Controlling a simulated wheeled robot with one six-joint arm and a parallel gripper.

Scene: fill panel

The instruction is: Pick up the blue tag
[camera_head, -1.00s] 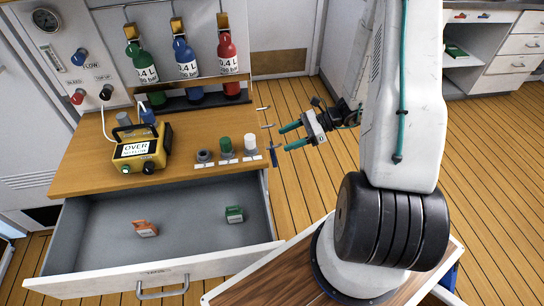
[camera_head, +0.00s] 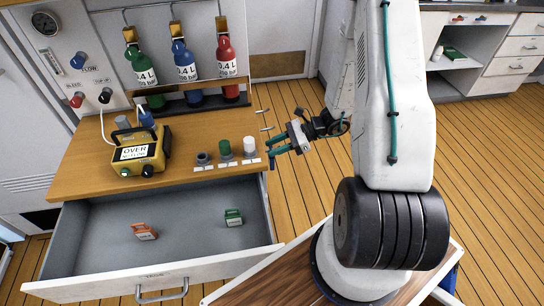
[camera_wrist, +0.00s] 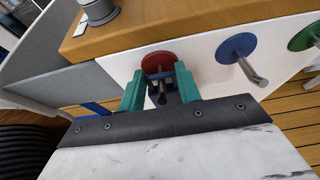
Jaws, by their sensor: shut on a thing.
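The blue tag (camera_wrist: 186,84) shows as a blue strip between the teal fingers in the wrist view, at the hook with the red disc (camera_wrist: 158,62). My gripper (camera_wrist: 160,85) is shut on it, and the fingers hide most of it. In the head view my gripper (camera_head: 272,149) is at the right side of the wooden-topped cabinet, at its front corner. I cannot tell whether the tag still hangs on the hook.
Hooks with a blue disc (camera_wrist: 236,48) and a green disc (camera_wrist: 304,36) are on the same white side panel. The open drawer (camera_head: 95,235) holds an orange tag (camera_head: 146,232) and a green tag (camera_head: 234,217). A yellow device (camera_head: 139,152) stands on the cabinet top.

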